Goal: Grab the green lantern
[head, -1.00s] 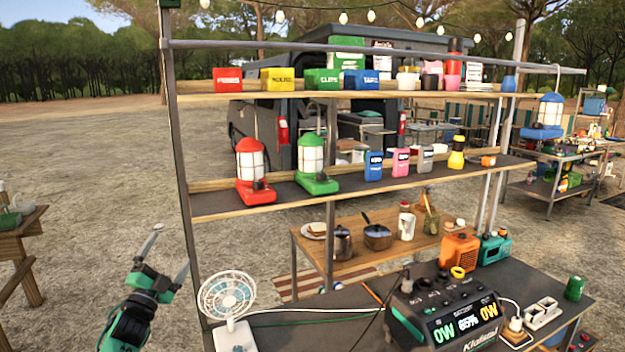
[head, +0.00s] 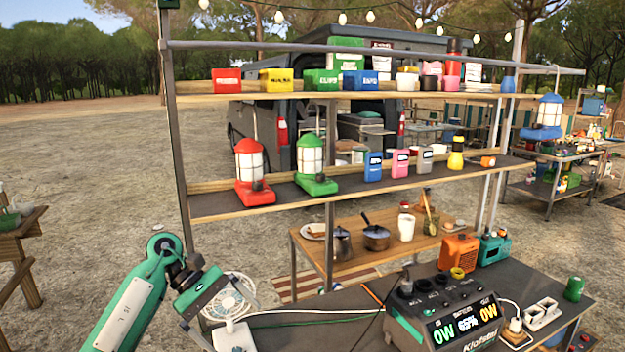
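The green lantern (head: 311,160) stands upright on the middle shelf (head: 225,206), with a white globe and a thin upright handle. A red lantern (head: 250,168) of the same shape stands just left of it. My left gripper (head: 208,312) is low at the left, in front of the small white fan, well below and left of the green lantern and apart from it. Its fingers are hard to make out against the fan, so its opening is unclear. My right gripper is out of view.
Blue, pink and grey containers (head: 373,166) stand right of the green lantern. The top shelf (head: 200,98) above holds coloured boxes. A post (head: 183,150) rises at the shelf's left end. The fan (head: 243,300) and a power station (head: 445,310) stand on the bench below.

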